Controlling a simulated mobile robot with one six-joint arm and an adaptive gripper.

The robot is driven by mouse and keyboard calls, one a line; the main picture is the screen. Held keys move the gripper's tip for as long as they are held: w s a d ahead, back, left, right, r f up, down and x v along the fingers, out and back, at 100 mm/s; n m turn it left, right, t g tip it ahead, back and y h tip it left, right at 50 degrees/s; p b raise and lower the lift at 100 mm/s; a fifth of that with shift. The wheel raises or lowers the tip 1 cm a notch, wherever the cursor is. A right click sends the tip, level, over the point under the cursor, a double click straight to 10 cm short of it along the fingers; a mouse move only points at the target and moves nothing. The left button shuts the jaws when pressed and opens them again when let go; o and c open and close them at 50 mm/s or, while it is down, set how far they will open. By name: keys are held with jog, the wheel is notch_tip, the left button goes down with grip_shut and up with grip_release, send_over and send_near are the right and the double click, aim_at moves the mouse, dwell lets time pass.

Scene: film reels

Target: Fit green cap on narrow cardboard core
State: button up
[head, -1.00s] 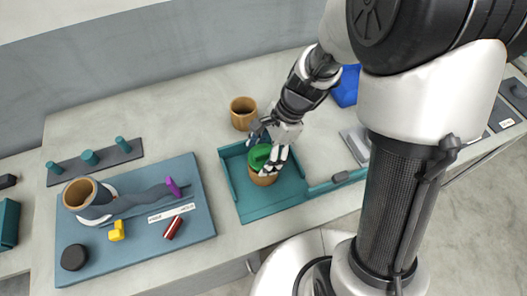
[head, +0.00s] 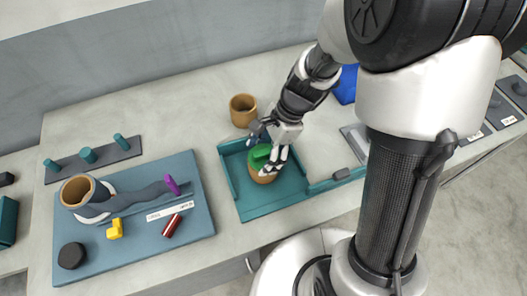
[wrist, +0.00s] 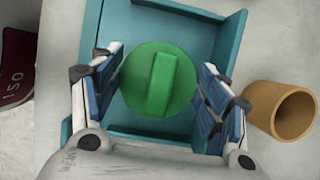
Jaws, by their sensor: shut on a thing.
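The green cap (wrist: 160,80) is a round disc with a raised bar across its top. In the head view the green cap (head: 260,154) sits over the top of a brown cardboard core (head: 262,176), inside a teal tray (head: 257,208). My gripper (wrist: 158,92) has its blue pads on either side of the cap and is shut on it. From above, the cap hides the core. Whether the cap is fully seated and level cannot be told.
Another open cardboard core (head: 243,111) stands behind the tray; it also shows in the wrist view (wrist: 280,110). A blue board (head: 140,240) at left carries a further core (head: 78,191) and small parts. A pegged rack (head: 95,161) lies behind it.

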jog(key=shift+r, duration=0.15)
jog(key=shift+r+p, duration=0.5)
jog(key=shift+p, duration=0.1)
jog(key=shift+r, duration=0.1)
dwell(0.4)
jog(key=shift+f+b, duration=0.35)
jog(key=shift+f, duration=0.5)
dwell(0.4)
jog(key=o, duration=0.8)
jog(key=shift+c, duration=0.2)
jog(key=shift+r, duration=0.15)
jog(key=p+v, duration=1)
jog(key=shift+d+r, duration=0.2)
jog(key=shift+r, duration=0.15)
jog(key=shift+w, duration=0.1)
